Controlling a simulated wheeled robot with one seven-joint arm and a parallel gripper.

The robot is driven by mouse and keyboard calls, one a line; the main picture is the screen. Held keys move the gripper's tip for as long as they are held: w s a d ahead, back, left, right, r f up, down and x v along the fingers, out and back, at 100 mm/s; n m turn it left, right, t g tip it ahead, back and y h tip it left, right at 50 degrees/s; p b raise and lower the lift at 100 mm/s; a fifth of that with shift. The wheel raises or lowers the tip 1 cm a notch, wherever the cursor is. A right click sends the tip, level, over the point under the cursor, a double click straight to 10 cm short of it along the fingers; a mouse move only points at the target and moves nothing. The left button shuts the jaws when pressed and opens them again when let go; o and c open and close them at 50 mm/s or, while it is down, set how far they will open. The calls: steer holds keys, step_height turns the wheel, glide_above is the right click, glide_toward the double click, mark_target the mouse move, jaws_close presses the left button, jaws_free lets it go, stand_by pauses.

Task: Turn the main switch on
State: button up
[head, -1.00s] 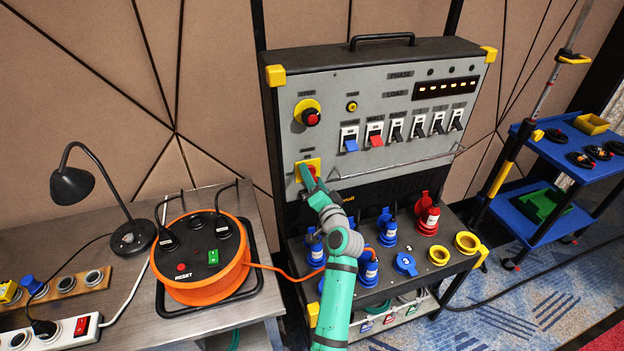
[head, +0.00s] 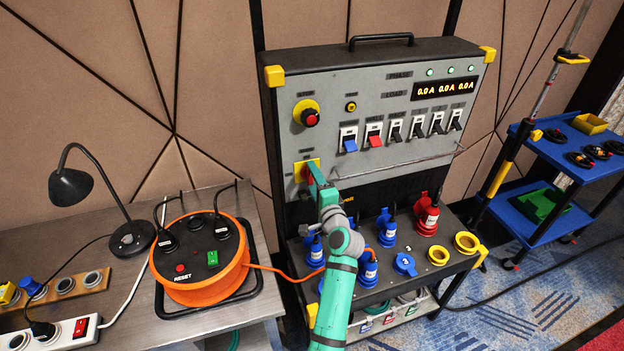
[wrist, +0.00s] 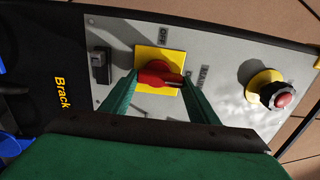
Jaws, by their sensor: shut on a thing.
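The main switch is a red rotary handle (wrist: 158,76) on a yellow square plate (wrist: 170,60) at the lower left of the grey panel. In the wrist view its handle lies between the two green fingers of my gripper (wrist: 160,80), which is shut on it. In the head view my gripper (head: 316,178) reaches up to the yellow plate (head: 300,170) and hides most of the handle. The panel display (head: 445,88) reads 0.0 A three times, and three green lamps (head: 451,71) above it are lit.
A red emergency button on a yellow collar (head: 310,117) sits above the switch. A row of breakers (head: 400,131) and a thin rail (head: 395,166) are to its right. Plugs and sockets (head: 388,228) fill the shelf below. An orange cable reel (head: 200,262) stands on the left table.

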steer(key=shift+d, duration=0.2)
steer(key=o, duration=1)
steer(key=shift+a, duration=0.2)
steer(key=shift+o, duration=0.2)
steer(key=shift+s, duration=0.1)
steer(key=v, duration=1)
steer(key=shift+s, duration=0.4)
